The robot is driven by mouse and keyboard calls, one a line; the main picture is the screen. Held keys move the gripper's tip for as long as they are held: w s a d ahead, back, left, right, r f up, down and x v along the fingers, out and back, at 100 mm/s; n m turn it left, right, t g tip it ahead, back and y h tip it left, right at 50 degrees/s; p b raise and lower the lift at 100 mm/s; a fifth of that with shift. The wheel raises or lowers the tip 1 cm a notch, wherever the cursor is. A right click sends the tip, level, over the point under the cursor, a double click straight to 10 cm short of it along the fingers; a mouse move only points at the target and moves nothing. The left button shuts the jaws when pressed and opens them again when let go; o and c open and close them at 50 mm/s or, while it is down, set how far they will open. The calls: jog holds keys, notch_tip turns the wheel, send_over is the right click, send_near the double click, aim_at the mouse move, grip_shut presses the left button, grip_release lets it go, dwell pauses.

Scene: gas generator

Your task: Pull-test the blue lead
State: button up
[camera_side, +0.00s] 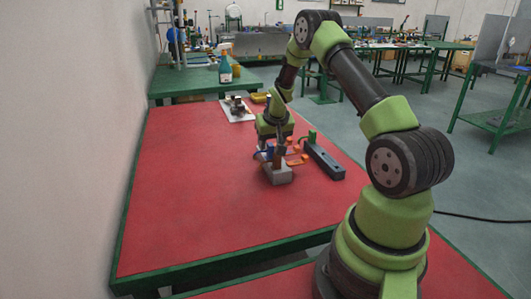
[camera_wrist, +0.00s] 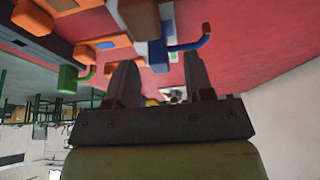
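In the wrist view the blue lead (camera_wrist: 184,46) is a short bent piece with an orange tip, coming off a pale and blue block. My gripper (camera_wrist: 160,64) has its two grey fingers spread apart, with nothing visible gripped between them. The blue lead lies just beyond the fingertips, nearer the right finger; contact cannot be told. In the side view my gripper (camera_side: 274,156) points down over the grey block (camera_side: 278,175), beside a small blue part (camera_side: 269,152). The arm partly hides the lead there.
A dark bar (camera_side: 324,162) with a green lead (camera_side: 311,138) stands to the right, orange parts (camera_side: 297,161) between it and the block. A white plate (camera_side: 237,112) with a small device lies behind, near a yellow tray (camera_side: 259,98). The red tabletop (camera_side: 190,200) is clear left and front.

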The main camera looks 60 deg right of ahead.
notch_tip(320, 180, up, 7)
jog(key=shift+f, duration=0.2)
jog(key=shift+r, duration=0.2)
dwell(0.4)
